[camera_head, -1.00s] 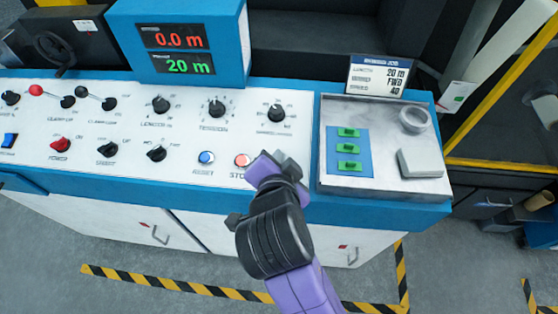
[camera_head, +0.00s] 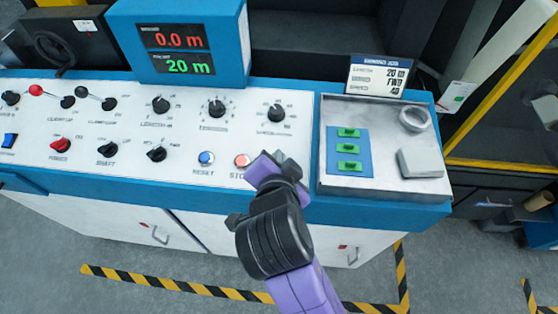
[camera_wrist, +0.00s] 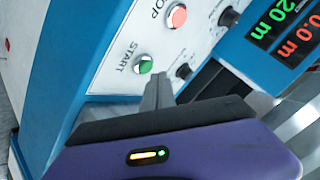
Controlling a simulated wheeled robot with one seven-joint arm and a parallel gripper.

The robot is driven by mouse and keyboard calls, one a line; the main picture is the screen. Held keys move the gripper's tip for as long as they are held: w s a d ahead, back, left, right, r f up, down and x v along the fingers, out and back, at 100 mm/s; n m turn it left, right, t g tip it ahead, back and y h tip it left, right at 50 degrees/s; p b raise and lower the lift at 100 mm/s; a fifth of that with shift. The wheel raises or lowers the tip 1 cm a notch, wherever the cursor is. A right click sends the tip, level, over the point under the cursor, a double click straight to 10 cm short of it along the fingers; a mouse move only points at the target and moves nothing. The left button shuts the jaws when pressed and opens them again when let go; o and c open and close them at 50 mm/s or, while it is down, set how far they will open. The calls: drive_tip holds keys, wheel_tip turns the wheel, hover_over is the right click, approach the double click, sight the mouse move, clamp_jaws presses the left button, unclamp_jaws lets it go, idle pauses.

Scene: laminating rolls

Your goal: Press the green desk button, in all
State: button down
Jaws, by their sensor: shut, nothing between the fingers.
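The green button (camera_wrist: 143,64), labelled START, shows in the wrist view on the white panel, beside the red STOP button (camera_wrist: 177,15). My gripper (camera_wrist: 158,88) is shut and empty, its fingertips just beside and below the green button in that picture. I cannot tell whether they touch the panel. In the head view my gripper (camera_head: 277,160) is over the panel's front right, just right of the red STOP button (camera_head: 242,160). The green button is not visible there, hidden behind my gripper.
The blue RESET button (camera_head: 206,158) is left of STOP. Knobs and levers fill the panel (camera_head: 120,130). A display (camera_head: 178,52) reads 0.0 m and 20 m. A metal tray (camera_head: 375,188) with green pieces on a blue pad (camera_head: 349,172) is at right.

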drive_tip(key=shift+f, duration=0.1)
idle(0.3)
drive_tip(key=shift+f, duration=0.3)
